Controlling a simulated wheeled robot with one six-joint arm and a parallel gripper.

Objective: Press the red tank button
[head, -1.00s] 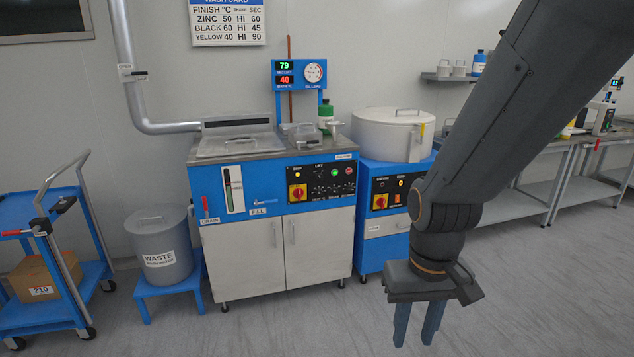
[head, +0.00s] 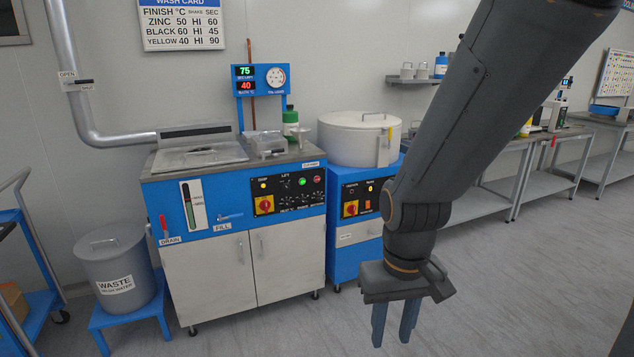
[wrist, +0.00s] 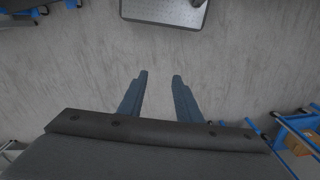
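The blue wash tank cabinet (head: 170,205) stands left of centre in the head view. Its black control panel (head: 285,207) carries a small red button (head: 318,181) at the upper right, beside a green button (head: 302,182). A red knob on a yellow plate (head: 264,205) is at the panel's lower left. My gripper (head: 392,338) hangs pointing down, in front and to the right of the cabinet, well below the panel and apart from it. In the wrist view the two fingers (wrist: 160,77) are spread with only floor between them. The gripper is open and empty.
A spinner unit (head: 360,140) on a blue base stands right of the tank, with its own red knob (head: 350,208). A waste bin (head: 115,265) on a blue stand and a blue cart (head: 45,300) are at the left. Grey floor is clear at the right.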

